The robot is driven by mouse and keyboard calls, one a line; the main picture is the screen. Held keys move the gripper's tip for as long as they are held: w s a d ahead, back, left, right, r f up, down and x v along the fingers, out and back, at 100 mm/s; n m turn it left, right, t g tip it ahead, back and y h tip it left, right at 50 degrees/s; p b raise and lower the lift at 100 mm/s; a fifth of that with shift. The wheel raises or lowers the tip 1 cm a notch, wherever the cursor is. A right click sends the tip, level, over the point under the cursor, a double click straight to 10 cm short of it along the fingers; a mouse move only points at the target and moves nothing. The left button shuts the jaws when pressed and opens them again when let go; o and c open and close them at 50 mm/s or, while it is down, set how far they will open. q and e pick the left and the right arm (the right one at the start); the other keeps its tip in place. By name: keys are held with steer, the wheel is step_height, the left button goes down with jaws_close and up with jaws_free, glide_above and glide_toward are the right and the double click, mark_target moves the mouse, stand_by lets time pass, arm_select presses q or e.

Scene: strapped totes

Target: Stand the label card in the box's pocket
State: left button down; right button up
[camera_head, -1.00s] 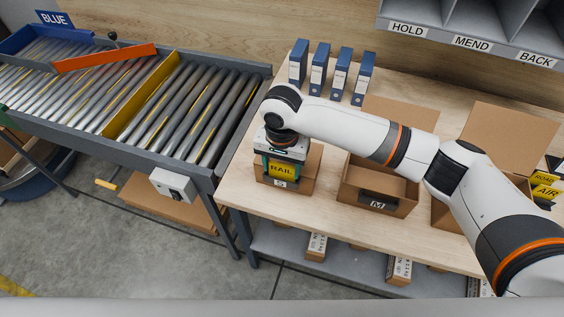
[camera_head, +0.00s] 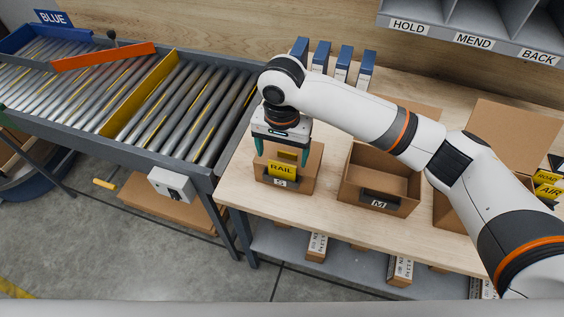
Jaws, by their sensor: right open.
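The yellow label card (camera_head: 282,169), marked RAIL, stands upright at the front of the small cardboard box (camera_head: 306,174) marked S, in the pocket on its front face. My right gripper (camera_head: 281,152) is above the card, with its green-tipped fingers spread apart, one to each side. It is open and holds nothing. The card's lower edge is hidden by the pocket. My left gripper is not in view.
Blue binders (camera_head: 344,62) stand behind my arm. A roller conveyor (camera_head: 190,110) lies left of the table.

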mark_target(281, 164)
step_height(281, 164, up, 7)
steer(key=b, duration=0.1)
stand_by(0.6)
